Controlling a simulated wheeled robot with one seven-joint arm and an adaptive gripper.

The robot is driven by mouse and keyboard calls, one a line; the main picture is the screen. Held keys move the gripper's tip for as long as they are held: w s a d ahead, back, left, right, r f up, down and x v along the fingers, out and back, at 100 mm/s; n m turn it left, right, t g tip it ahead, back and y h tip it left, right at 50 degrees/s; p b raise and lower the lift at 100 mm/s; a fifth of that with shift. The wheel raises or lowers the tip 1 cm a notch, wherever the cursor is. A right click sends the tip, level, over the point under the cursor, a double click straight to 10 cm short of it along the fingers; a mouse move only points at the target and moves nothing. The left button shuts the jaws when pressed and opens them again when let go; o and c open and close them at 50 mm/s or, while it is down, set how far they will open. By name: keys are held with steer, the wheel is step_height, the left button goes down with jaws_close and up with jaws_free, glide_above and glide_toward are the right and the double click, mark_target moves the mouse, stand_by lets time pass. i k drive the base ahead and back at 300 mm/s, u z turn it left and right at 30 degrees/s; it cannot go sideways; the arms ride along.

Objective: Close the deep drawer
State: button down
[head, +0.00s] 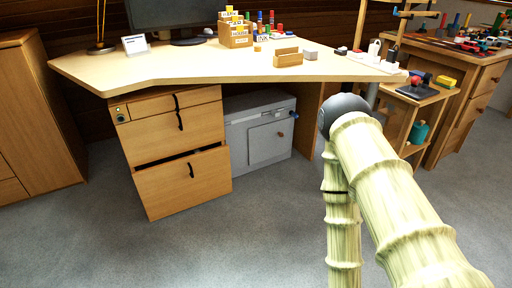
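The deep drawer (165,190) is the lowest and tallest front in the wooden drawer unit under the left part of the desk. It stands partly open, pulled out towards me, with a dark gap above its front. It has a dark vertical handle (190,170). The two drawers above it, a shallow top drawer (150,106) and a middle drawer (150,139), look closed. My arm comes in from the lower right and bends at a dark joint, then runs down out of the picture. My gripper is not in view.
A grey metal cabinet (262,145) stands right of the drawer unit under the desk (190,66). A tall wooden cabinet (40,120) stands at the left. A small shelf stand (405,115) is at the right. The carpet (225,235) before the drawer is clear.

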mark_target(171, 185)
steer(key=u, duration=0.1)
steer(key=i, duration=0.85)
steer(key=u, duration=0.6)
